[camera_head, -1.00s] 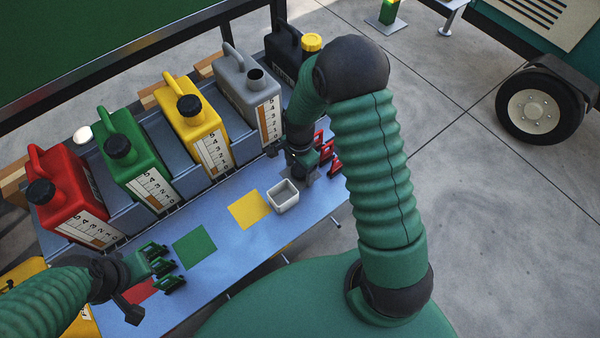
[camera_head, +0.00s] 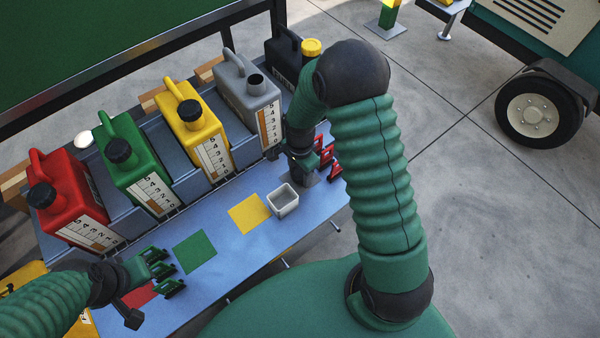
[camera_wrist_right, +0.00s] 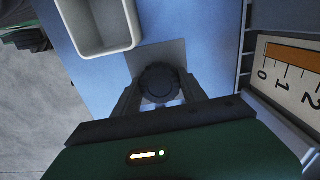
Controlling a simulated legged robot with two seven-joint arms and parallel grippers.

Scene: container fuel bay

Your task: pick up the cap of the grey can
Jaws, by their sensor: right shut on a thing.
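The grey can (camera_head: 247,92) stands in the rack at the back, fourth from the left. Its neck (camera_head: 255,80) shows a dark open mouth with no cap on it. In the right wrist view a round black ridged cap (camera_wrist_right: 160,83) sits between the fingers of my right gripper (camera_wrist_right: 160,97), which is shut on it. The cap is at or just above a grey square patch (camera_wrist_right: 158,56) on the blue table. In the head view my right gripper (camera_head: 302,174) points down in front of the can and hides the cap.
A white open box (camera_head: 284,200) stands left of the right gripper. Yellow (camera_head: 249,213) and green (camera_head: 195,252) squares mark the blue table. Red (camera_head: 68,205), green (camera_head: 128,165), yellow (camera_head: 195,122) and black (camera_head: 286,58) cans share the rack.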

